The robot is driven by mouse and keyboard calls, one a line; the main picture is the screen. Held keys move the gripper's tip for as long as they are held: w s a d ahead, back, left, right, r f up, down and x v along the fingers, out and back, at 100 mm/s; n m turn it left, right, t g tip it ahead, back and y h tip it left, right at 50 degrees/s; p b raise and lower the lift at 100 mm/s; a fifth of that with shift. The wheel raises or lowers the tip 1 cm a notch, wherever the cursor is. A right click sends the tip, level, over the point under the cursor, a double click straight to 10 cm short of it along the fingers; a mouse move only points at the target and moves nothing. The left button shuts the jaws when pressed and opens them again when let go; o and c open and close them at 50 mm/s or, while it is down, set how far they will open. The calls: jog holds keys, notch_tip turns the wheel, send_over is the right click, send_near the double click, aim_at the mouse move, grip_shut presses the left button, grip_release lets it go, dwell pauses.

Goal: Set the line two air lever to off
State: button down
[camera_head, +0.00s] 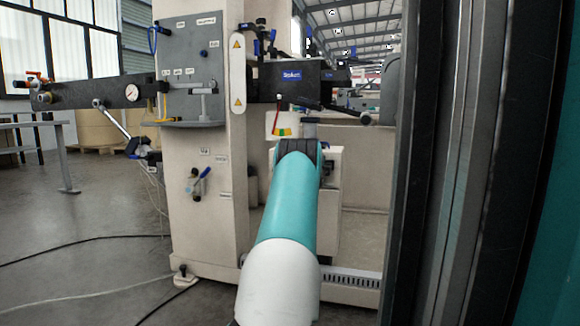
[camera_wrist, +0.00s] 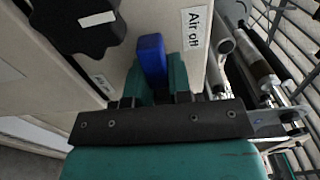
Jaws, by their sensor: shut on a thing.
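A blue lever handle (camera_wrist: 152,52) stands between the teal fingers of my gripper (camera_wrist: 158,78) in the wrist view. The fingers are shut on it, one on each side, and hide its lower part. A white "Air off" label (camera_wrist: 196,28) is on the pale panel just right of the handle. A second label (camera_wrist: 101,86) lies to the lower left, too small and blurred to read. In the head view my arm reaches to the machine, and the gripper and held lever are hidden behind it. I cannot read which line the lever belongs to.
A black knob-like part (camera_wrist: 75,22) is close to the upper left of the gripper. Metal rods and fittings (camera_wrist: 262,75) are on its right. In the head view another blue-handled lever (camera_head: 198,187) is on the pale column (camera_head: 205,235). A dark post (camera_head: 450,170) blocks the right side.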

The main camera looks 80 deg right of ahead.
jog(key=shift+s, duration=0.2)
dwell(0.3)
jog(key=c, duration=1)
grip_release()
jog(key=shift+c, duration=0.2)
jog(key=shift+w, duration=0.1)
jog(key=w+a+p, duration=0.1)
jog(key=a+p, duration=0.3)
jog(key=a, duration=1.3)
jog(key=shift+w+a, duration=0.15)
jog(key=shift+w, duration=0.1)
